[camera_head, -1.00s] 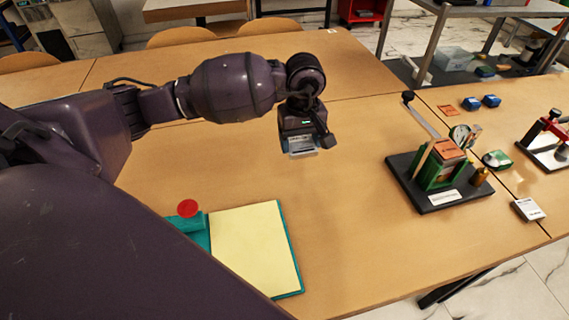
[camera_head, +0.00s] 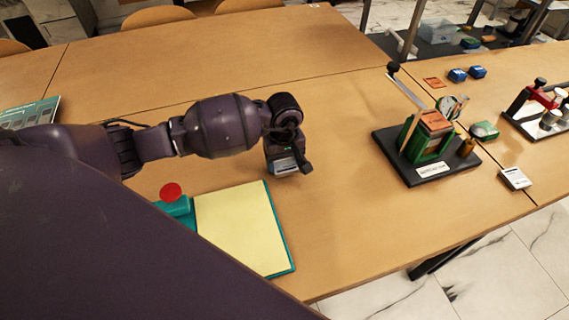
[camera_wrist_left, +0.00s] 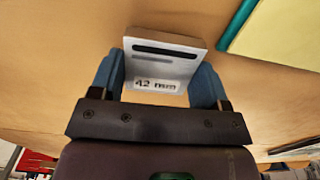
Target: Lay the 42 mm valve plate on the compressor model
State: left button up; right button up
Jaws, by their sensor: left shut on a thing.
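My left gripper (camera_head: 285,160) is shut on a grey plate (camera_wrist_left: 165,65). In the left wrist view the plate has a dark slot and a label that reads 42, and blue fingers grip it from both sides. In the head view only a small part of the plate (camera_head: 283,167) shows below the gripper, over the table and apart from the model. What looks like the compressor model (camera_head: 430,145) stands to the right on a black base (camera_head: 462,172). It has a green body, an orange piece on top, a raised lever and a dial. My right gripper is out of view.
A yellow pad (camera_head: 240,228) with teal edges and a red round knob (camera_head: 171,191) lie near the gripper. A white labelled block (camera_head: 515,178) and a green-and-white piece (camera_head: 484,131) lie beside the model. A red-handled device (camera_head: 548,108) stands far right. Table between gripper and model is clear.

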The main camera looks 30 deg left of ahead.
pick_arm(q)
jog(key=shift+f, duration=0.85)
jog(key=shift+f, duration=0.2)
jog(key=o, duration=1.1)
jog(key=shift+r, duration=0.1)
